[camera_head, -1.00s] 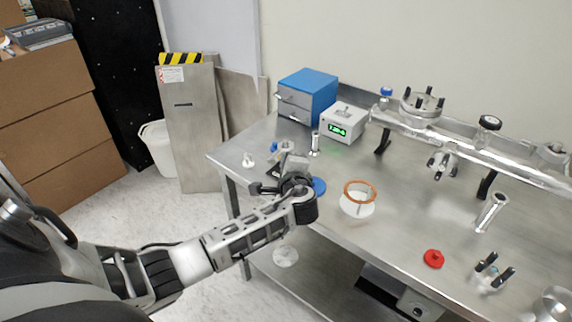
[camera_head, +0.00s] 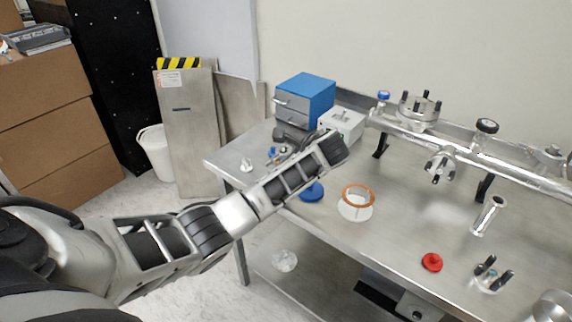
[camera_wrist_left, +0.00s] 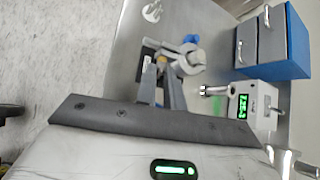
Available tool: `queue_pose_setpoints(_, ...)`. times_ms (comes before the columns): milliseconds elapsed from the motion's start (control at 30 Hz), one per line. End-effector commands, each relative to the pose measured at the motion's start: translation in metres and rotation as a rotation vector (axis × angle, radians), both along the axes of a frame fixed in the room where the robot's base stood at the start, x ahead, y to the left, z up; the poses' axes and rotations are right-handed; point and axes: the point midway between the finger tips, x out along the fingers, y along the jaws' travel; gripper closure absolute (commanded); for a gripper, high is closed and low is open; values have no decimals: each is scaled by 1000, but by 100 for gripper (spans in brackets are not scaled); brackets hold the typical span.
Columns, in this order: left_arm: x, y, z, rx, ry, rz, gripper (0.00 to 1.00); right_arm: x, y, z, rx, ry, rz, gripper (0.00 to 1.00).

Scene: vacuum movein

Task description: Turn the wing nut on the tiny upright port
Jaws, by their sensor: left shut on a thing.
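The tiny upright port is a small grey metal fitting (camera_wrist_left: 187,62) with a blue part (camera_wrist_left: 191,40) beside it in the left wrist view. My left gripper (camera_wrist_left: 163,64) is shut at the near side of this fitting, on what looks like its wing nut. The nut is mostly hidden between the fingertips. In the head view my left arm reaches across the table's left end and hides the fingertips and most of the port. Only a small blue part (camera_head: 272,152) shows left of the wrist. My right gripper is in neither view.
A blue drawer cabinet (camera_head: 309,92) and a white box with a green display (camera_wrist_left: 258,104) stand behind the port. A blue disc (camera_head: 312,192), a copper-coloured ring (camera_head: 358,192) and a red cap (camera_head: 432,262) lie on the table. A long metal pipe assembly (camera_head: 450,151) runs along the back right.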

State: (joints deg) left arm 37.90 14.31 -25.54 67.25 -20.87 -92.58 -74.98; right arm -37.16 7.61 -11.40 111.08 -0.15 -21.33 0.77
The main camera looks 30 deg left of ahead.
Motion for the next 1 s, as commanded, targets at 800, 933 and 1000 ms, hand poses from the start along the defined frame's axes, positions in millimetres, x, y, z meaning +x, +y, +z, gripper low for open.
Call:
queue_pose_setpoints(800, 4, 0, 1, 21, 230, 1, 100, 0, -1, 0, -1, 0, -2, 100)
queue_pose_setpoints(933, 4, 0, 0, 21, 228, 1, 100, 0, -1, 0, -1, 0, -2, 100)
queue_pose_setpoints(1000, 4, 0, 0, 21, 228, 1, 84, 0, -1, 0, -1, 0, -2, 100)
